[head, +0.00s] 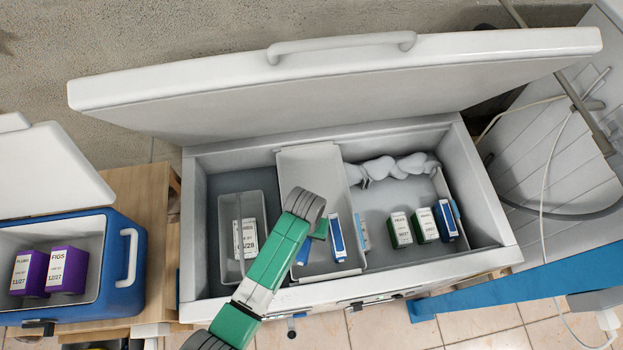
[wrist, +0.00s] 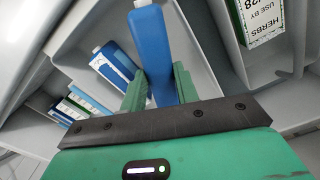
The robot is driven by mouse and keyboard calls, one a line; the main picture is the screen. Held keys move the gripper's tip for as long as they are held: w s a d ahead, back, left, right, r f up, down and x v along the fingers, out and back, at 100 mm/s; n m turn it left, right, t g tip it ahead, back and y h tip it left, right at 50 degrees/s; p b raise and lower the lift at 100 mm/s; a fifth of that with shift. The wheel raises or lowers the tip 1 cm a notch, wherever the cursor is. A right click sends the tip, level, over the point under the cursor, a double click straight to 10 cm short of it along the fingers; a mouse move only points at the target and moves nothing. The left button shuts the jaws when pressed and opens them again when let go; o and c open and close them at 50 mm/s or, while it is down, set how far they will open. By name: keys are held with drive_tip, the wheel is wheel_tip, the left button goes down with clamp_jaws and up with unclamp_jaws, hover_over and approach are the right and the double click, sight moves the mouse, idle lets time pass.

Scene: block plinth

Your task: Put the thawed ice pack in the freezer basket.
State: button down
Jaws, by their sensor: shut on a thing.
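My gripper (head: 314,229) is shut on a blue ice pack (wrist: 152,45), with a green finger on each side of it in the wrist view. A bit of this blue pack (head: 302,252) shows beside my gripper in the head view, the rest hidden by it. The held pack is over or inside the pale middle basket (head: 310,165) of the open chest freezer; I cannot tell whether it touches the basket floor. A second blue pack with a white label (head: 337,238) stands in that basket, to the right of my gripper; it also shows in the wrist view (wrist: 113,68).
A smaller grey bin (head: 228,205) at the freezer's left holds a herbs box (head: 245,238). Several green and blue boxes (head: 425,226) and a frosty lumpy bag (head: 392,168) lie at the right. The lid (head: 330,85) is raised. A blue cooler (head: 120,270) with purple boxes stands left.

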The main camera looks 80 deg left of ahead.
drive_tip(key=shift+f+b, duration=0.5)
drive_tip(key=shift+f, duration=2.8)
drive_tip(key=shift+f, duration=0.1)
drive_tip(key=c, duration=1.1)
unclamp_jaws()
drive_tip(key=shift+o, duration=0.2)
wheel_tip(320, 180, up, 12)
drive_tip(key=shift+r+p, duration=0.15)
drive_tip(key=shift+p, duration=0.9)
